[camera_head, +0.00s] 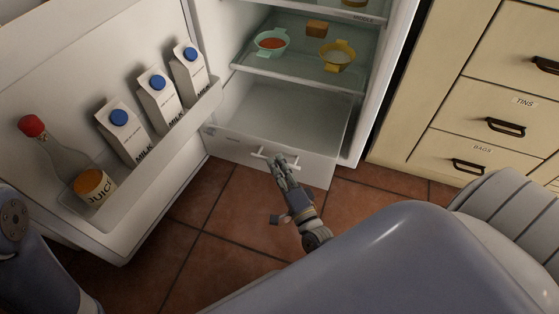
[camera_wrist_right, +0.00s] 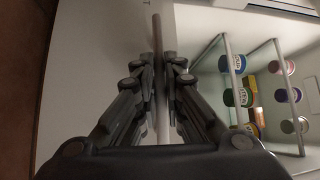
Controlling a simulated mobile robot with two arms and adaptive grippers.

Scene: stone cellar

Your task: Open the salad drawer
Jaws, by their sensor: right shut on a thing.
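The salad drawer (camera_head: 228,146) is at the bottom of the open fridge, with a pale front and a white bar handle (camera_head: 258,153). Its empty-looking inside shows from above, behind the front. I cannot tell exactly how far out it stands. My right gripper (camera_head: 279,163) is shut on the handle, near its middle. In the right wrist view the handle bar (camera_wrist_right: 157,50) runs between the fingers (camera_wrist_right: 160,75), with the pale drawer front (camera_wrist_right: 95,80) to the left. My left gripper is out of view; only part of my left arm shows.
The fridge door (camera_head: 130,205) stands open at left, its rack holding several milk cartons (camera_head: 158,98) and a juice bottle (camera_head: 70,165). Bowls (camera_head: 272,42) stand on the shelf above. Cream cabinet drawers (camera_head: 490,120) are at right. Tiled floor (camera_head: 235,215) in front is clear.

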